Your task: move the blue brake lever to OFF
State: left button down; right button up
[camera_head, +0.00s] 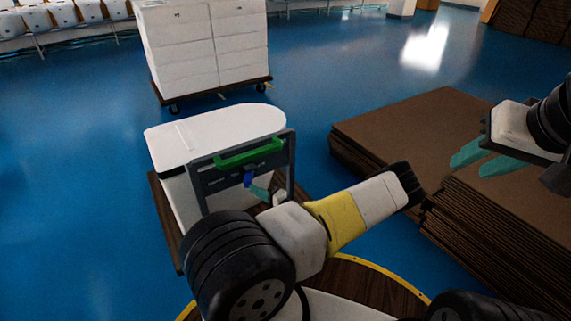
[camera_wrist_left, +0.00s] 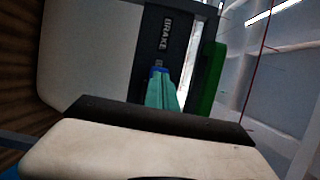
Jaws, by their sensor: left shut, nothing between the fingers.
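The blue brake lever (camera_head: 248,179) sits on the dark panel of the cart's grey handle frame (camera_head: 203,182), below the green bar (camera_head: 250,153). My left gripper (camera_head: 259,192) is shut and empty, with its teal fingertips right at the lever's lower end. In the left wrist view the fingers (camera_wrist_left: 162,90) point at the panel, under the word BRAKE (camera_wrist_left: 165,34). A bit of the blue lever (camera_wrist_left: 158,70) shows at their tips; the rest is hidden. I cannot tell whether they touch. My right gripper (camera_head: 483,158) is open and empty, far to the right.
The white-topped cart (camera_head: 220,128) stands behind the frame. Stacks of brown cardboard (camera_head: 420,130) lie to the right, under my right gripper. A trolley of white boxes (camera_head: 205,45) stands behind. The blue floor is clear at left. The green bar (camera_wrist_left: 213,80) is close beside my left fingers.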

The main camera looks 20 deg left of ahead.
pick_arm(q)
jog(key=s+d, duration=0.7)
jog(key=d, duration=0.1)
jog(key=shift+s+d, duration=0.25)
